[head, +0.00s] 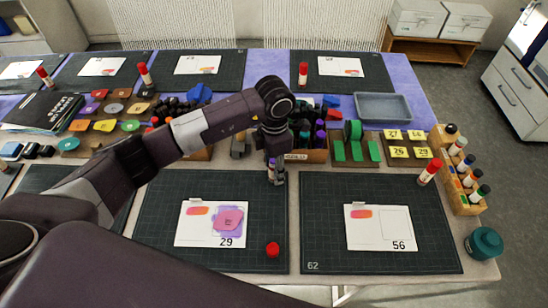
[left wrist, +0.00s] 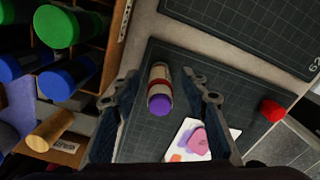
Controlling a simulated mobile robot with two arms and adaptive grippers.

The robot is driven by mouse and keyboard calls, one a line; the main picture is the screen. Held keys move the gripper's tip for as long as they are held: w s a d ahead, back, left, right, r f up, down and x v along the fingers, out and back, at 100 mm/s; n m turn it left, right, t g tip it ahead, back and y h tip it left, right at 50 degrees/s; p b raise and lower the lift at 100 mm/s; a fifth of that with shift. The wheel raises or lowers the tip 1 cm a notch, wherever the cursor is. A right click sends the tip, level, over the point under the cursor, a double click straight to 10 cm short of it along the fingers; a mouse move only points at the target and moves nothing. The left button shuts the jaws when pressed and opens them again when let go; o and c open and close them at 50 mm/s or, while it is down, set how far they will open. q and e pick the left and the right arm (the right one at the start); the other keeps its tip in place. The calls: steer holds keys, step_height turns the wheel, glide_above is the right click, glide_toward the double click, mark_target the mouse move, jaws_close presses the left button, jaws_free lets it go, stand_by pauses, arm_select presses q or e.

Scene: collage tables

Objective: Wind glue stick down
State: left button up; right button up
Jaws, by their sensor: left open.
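The glue stick (head: 271,168) stands uncapped on the near middle mat, partly hidden by my left gripper (head: 277,172) in the head view. In the left wrist view the glue stick (left wrist: 159,88) has a white body with a red band and exposed purple glue. The fingers of my left gripper (left wrist: 162,92) are open on either side of it, with gaps showing. A red cap (head: 272,249) lies on the mat's front right part; it also shows in the left wrist view (left wrist: 272,110). My right gripper is out of view.
Card 29 (head: 203,233) with pink and purple shapes lies on the same mat (head: 160,225). Card 56 (head: 377,238) lies on the right mat. A wooden organizer (head: 306,156) with bottles stands behind the gripper. Another capped glue stick (head: 429,172) stands at right, near a paint rack (head: 463,199).

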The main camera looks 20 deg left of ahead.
arm_select(q)
steer(key=shift+f, duration=0.4)
steer(key=shift+c, duration=0.6)
steer(key=c, duration=1)
